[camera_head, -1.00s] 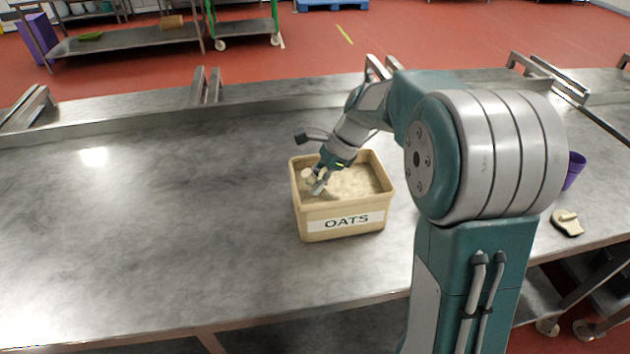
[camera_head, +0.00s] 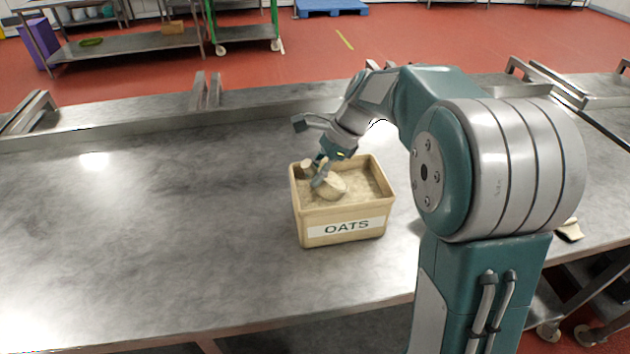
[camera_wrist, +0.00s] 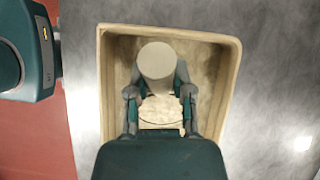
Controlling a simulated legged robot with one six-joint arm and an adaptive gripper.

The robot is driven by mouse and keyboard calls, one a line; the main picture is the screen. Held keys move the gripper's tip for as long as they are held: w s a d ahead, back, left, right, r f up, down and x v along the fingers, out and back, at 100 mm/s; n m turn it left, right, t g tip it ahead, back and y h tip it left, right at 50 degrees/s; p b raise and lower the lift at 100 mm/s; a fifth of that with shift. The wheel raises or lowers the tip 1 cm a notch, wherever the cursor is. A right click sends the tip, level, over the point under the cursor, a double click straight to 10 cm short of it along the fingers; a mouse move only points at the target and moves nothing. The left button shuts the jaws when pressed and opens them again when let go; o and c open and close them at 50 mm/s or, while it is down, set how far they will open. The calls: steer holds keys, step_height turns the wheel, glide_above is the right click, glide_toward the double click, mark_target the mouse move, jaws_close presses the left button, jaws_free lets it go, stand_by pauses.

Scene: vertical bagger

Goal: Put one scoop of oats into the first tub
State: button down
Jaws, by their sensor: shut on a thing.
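A beige open-topped box labelled OATS (camera_head: 345,228) stands on the steel table and holds pale oats (camera_head: 362,180). My gripper (camera_head: 319,176) is over the left part of the box, shut on a beige scoop (camera_head: 333,188). The scoop's bowl sits inside the box opening and looks full of oats. In the wrist view, the fingers (camera_wrist: 160,95) clasp the scoop's round handle (camera_wrist: 157,60) from both sides. Part of the bowl shows below the handle, partly hidden by my gripper. No tub can be made out clearly.
The steel table (camera_head: 150,220) is bare to the left of the box. A beige object (camera_head: 570,230) lies at the right, partly hidden by my arm. A raised ledge with metal brackets (camera_head: 208,92) runs along the back.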

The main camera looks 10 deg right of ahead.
mark_target(310, 161)
steer(key=shift+r, duration=3.75)
steer(key=h, duration=0.3)
steer(key=a+h, duration=0.1)
steer(key=h, duration=0.1)
steer(key=shift+s+a+f+t, duration=0.1)
steer(key=shift+f+t, duration=0.2)
steer(key=shift+f, duration=0.05)
steer(key=shift+h, duration=0.7)
